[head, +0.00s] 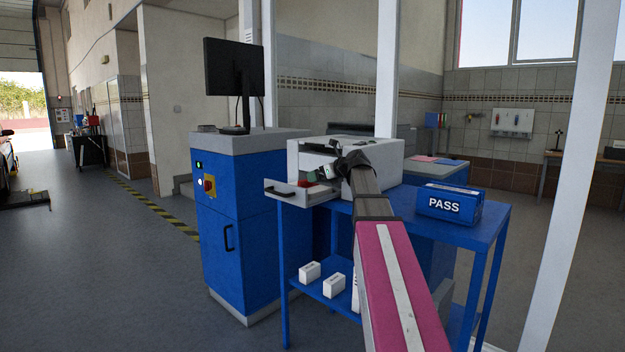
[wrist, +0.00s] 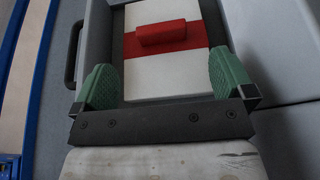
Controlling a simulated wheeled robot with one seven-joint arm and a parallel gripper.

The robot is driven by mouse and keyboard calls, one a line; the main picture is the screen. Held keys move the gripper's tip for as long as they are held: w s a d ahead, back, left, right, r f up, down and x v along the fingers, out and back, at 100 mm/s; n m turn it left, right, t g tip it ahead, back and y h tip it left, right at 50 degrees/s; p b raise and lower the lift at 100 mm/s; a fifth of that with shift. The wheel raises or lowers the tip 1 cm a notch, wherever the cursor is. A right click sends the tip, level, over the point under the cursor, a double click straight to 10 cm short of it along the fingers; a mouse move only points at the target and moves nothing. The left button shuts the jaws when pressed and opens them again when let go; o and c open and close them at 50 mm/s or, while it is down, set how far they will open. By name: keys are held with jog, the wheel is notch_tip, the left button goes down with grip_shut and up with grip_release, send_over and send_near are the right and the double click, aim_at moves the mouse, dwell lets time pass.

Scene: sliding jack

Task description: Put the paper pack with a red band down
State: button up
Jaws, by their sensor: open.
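The paper pack with a red band (wrist: 155,80) is white, with a red band across it and a raised red block on the band. In the wrist view it lies flat in the open grey drawer (wrist: 88,45). In the head view the drawer (head: 312,196) sticks out of the white printer-like machine (head: 381,161), and a bit of red shows in it. My gripper (wrist: 165,85) is open, with its green fingers apart above the near part of the pack and nothing held between them. In the head view my gripper (head: 328,172) is over the drawer, partly hidden by my arm.
The machine stands on a blue table (head: 475,231) with a blue PASS box (head: 449,205) at the right. Small white boxes (head: 334,285) sit on its lower shelf. A blue cabinet (head: 222,235) with a monitor (head: 233,68) stands close on the left. Open floor lies further left.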

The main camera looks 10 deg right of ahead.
jog(key=v, duration=0.3)
jog(key=shift+s+d, duration=0.15)
jog(key=shift+s, duration=0.05)
dwell(1.1)
